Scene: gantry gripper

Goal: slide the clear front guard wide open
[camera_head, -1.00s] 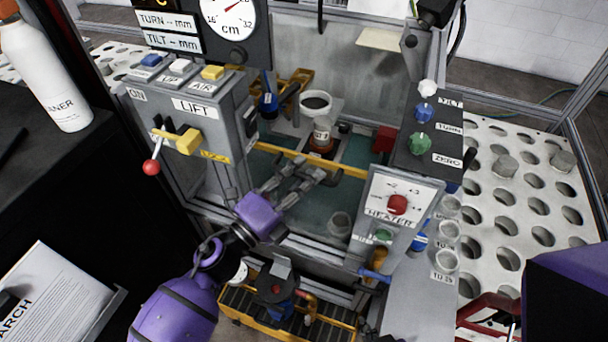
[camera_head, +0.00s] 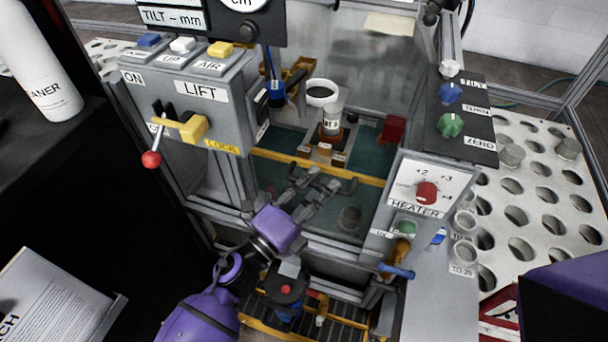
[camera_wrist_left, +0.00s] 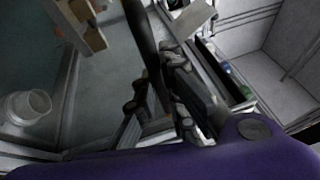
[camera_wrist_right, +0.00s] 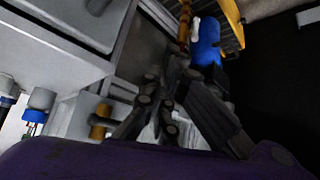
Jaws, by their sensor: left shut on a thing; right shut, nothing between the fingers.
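The clear front guard (camera_head: 373,178) shows as a see-through pane with a yellow strip, across the front of the machine's chamber. A dark bar handle (camera_head: 350,187) sits just below the strip; it also crosses the left wrist view (camera_wrist_left: 146,38). My left gripper (camera_head: 318,182) is shut on this handle, its fingers hiding part of the bar. Inside, behind the guard, a small capped bottle (camera_head: 331,122) and a white cup (camera_head: 320,93) stand. My right gripper (camera_wrist_right: 172,82) shows only in its wrist view, shut and empty, beside the machine's front.
The lift panel (camera_head: 200,92) with its red-knobbed lever (camera_head: 151,158) stands left of the guard. The heater box (camera_head: 430,190) stands right of it. A blue-handled valve (camera_head: 397,271) sticks out below. A perforated white table (camera_head: 560,207) lies at right.

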